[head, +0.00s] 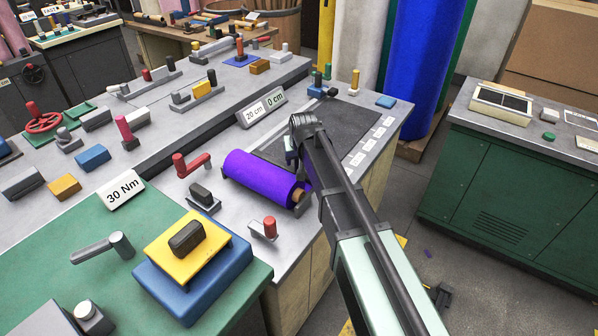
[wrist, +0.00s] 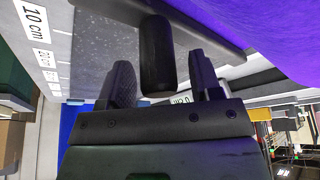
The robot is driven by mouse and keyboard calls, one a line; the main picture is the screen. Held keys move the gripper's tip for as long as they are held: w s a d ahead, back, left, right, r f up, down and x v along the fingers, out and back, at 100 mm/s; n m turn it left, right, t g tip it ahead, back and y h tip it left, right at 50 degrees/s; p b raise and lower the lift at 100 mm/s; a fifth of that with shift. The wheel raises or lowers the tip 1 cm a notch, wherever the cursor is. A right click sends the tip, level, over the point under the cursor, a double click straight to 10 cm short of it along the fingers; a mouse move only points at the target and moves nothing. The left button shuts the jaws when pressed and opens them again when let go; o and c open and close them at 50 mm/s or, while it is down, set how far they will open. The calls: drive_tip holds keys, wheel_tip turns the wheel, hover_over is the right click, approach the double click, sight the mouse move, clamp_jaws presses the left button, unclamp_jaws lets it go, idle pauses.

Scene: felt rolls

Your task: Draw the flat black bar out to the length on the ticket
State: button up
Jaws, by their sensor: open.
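My gripper (head: 294,145) is over the near end of the dark measuring bed (head: 345,125), beside the purple felt roll (head: 258,178). In the wrist view its two fingers are open (wrist: 160,62), one on each side of a black rounded grip (wrist: 157,45), with a visible gap to the fingers. The grip appears to belong to the flat black bar; in the head view my gripper hides most of it. The purple felt also shows in the wrist view (wrist: 260,30). The ticket (head: 254,112) reads 20 cm; the readout (head: 275,100) next to it reads 0 cm.
White length labels (head: 368,145) line the bed's right edge. A red crank (head: 192,163), a black knob (head: 201,193) and a red-topped lever (head: 268,229) stand around the roll. A blue block (head: 386,101) sits past the bed's far end. The bed surface is clear.

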drive_tip(key=shift+w+f, duration=0.15)
drive_tip(key=shift+f, duration=0.35)
drive_tip(key=shift+r, duration=0.15)
clamp_jaws()
drive_tip(key=shift+w, duration=0.15)
